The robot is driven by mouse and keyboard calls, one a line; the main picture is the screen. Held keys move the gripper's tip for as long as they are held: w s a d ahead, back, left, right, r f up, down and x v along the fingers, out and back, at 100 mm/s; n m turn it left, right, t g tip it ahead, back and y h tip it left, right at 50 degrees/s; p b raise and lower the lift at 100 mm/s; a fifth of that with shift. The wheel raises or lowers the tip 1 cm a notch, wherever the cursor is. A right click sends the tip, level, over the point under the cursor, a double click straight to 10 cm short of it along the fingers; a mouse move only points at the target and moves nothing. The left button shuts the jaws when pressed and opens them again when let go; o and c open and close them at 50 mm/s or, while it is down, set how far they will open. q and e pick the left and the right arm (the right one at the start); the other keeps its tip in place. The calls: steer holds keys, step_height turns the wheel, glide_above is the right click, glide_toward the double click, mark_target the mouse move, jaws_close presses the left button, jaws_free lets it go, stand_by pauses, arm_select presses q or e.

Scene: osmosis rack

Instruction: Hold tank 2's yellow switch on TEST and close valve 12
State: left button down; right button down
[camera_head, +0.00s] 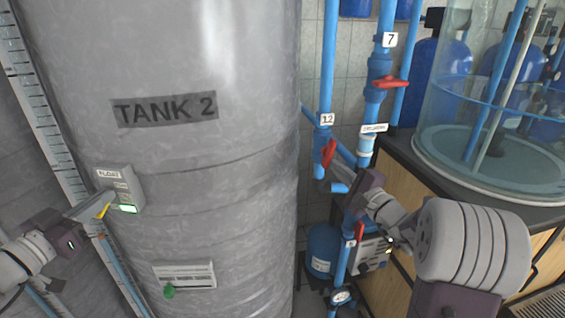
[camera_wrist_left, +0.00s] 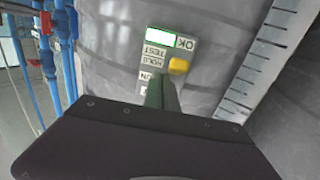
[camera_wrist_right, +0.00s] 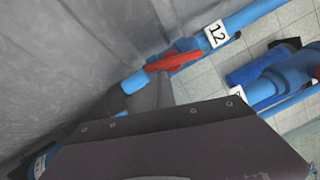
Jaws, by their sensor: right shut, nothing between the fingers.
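Tank 2 (camera_head: 225,120) is the big grey cylinder. Its float box (camera_head: 112,176) has a lit green display and a yellow switch (camera_head: 103,211). In the left wrist view the yellow switch (camera_wrist_left: 178,65) shows by the TEST and HOLD labels; its exact setting is unclear. My left gripper (camera_head: 108,194) looks shut, its fingertips at the box beside the switch; contact is unclear. Valve 12's red handle (camera_head: 329,153) lies roughly along its blue pipe, also in the right wrist view (camera_wrist_right: 173,61). My right gripper (camera_wrist_right: 152,90) is shut and empty, its fingertips close to that handle; touching is unclear.
Valve 7's red handle (camera_head: 391,83) is above right of valve 12. Another red valve handle (camera_head: 360,231) is low on a pipe. A clear round tank (camera_head: 490,177) stands on a wooden cabinet at right. A green knob (camera_head: 169,291) is low on tank 2.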

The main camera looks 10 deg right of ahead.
steer(key=a+m, duration=0.1)
steer(key=a, duration=0.3)
stand_by(0.8)
steer(key=shift+a+r, duration=0.2)
steer(key=shift+r, duration=0.05)
stand_by(0.5)
steer(key=v, duration=0.7)
steer(key=shift+s, duration=0.35)
steer(key=shift+f, duration=0.1)
